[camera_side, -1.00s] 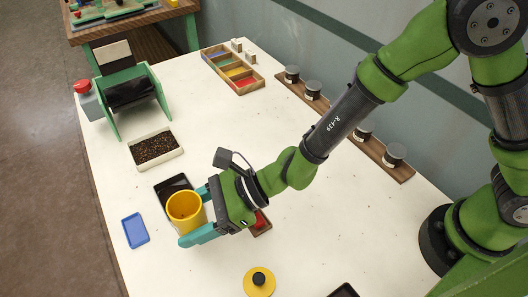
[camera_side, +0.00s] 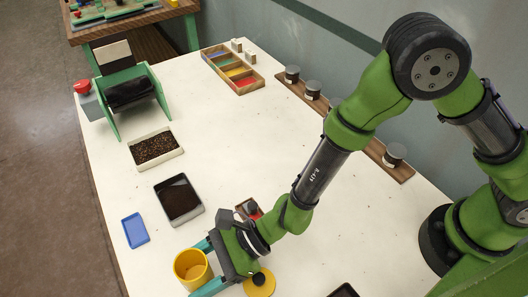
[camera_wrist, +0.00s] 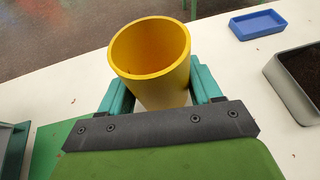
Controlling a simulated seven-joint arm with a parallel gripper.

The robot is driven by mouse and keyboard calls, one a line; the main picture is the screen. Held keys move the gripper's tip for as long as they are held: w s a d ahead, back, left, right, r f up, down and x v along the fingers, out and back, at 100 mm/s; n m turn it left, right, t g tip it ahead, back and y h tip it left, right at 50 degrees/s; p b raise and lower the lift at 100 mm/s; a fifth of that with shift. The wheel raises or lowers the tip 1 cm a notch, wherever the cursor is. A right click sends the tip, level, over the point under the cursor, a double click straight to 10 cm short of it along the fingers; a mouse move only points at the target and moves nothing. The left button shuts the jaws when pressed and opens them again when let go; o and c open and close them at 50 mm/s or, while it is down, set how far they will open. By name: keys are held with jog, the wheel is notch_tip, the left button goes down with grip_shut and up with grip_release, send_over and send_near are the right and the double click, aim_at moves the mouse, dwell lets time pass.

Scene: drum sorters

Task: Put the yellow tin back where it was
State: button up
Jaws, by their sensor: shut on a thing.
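The yellow tin (camera_side: 192,268) is an open-topped cylinder, upright, near the front left edge of the white table. My gripper (camera_side: 205,272) is shut on it, with a teal finger on each side. In the wrist view the tin (camera_wrist: 152,55) sits between the two fingers (camera_wrist: 158,92) and looks empty inside. I cannot tell whether its base touches the table. A yellow lid (camera_side: 268,284) with a black knob lies on the table just right of my gripper, partly hidden by it.
A tray of dark grains (camera_side: 180,198) and a blue tray (camera_side: 135,230) lie beyond the tin. Farther back are a tray of mixed grains (camera_side: 155,148), a green drum sorter (camera_side: 131,98) and a divided wooden box (camera_side: 232,68). Black-lidded jars (camera_side: 394,154) line the wall side.

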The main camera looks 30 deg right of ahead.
jog(key=shift+f, duration=0.4)
jog(key=shift+f, duration=0.1)
jog(key=o, duration=1.1)
